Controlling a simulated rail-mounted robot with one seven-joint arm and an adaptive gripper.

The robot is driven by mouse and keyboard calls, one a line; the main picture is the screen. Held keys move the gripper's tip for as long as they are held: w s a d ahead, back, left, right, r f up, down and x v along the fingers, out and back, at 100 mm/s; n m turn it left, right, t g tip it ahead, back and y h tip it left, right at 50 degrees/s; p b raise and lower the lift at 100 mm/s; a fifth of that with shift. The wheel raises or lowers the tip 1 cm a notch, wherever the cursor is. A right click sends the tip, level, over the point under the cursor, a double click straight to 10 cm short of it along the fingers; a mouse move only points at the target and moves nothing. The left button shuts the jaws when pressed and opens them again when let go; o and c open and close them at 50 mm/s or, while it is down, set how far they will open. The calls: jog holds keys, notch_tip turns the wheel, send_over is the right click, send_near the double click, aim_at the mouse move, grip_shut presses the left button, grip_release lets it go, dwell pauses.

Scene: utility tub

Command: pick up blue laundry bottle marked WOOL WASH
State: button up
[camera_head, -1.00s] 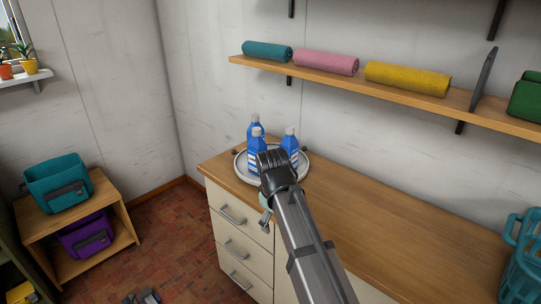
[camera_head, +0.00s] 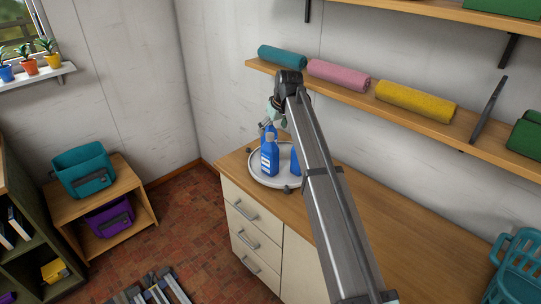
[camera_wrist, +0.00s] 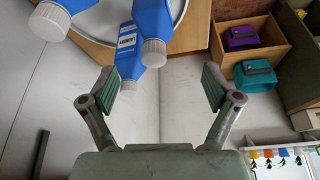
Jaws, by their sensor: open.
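Three blue bottles with pale caps stand close together on a round grey tray (camera_head: 258,181). In the head view the front bottle (camera_head: 270,162) shows a white label; a right bottle (camera_head: 295,162) is partly behind my arm, and another bottle (camera_head: 267,130) is partly hidden behind. In the wrist view a labelled bottle (camera_wrist: 125,62) seems to read LAUNDRY, beside a second bottle (camera_wrist: 151,18) and a third bottle (camera_wrist: 78,5) at the top left. I cannot tell which is marked WOOL WASH. My gripper (camera_wrist: 160,84) is open and empty, near the bottles; it also shows above them (camera_head: 277,112).
The tray sits at the left end of a wooden counter (camera_head: 400,222). A shelf (camera_head: 360,97) with rolled towels runs along the wall behind my arm. A teal basket (camera_head: 517,268) stands at the right. The counter's middle looks clear.

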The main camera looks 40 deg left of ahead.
aim_at(270, 136)
jog(key=p+x, duration=0.1)
jog(key=x, duration=0.4)
jog(key=shift+a+f, duration=0.1)
jog(key=shift+f, duration=0.2)
jog(key=shift+w+p+x, duration=0.15)
jog(key=shift+p+x, duration=0.6)
jog(key=shift+x, duration=0.4)
jog(key=shift+w+p+x, duration=0.2)
jog(key=shift+p+x, duration=0.55)
jog(key=shift+x, duration=0.35)
jog(key=shift+a+f, duration=0.15)
jog(key=shift+f, duration=0.3)
grip_shut()
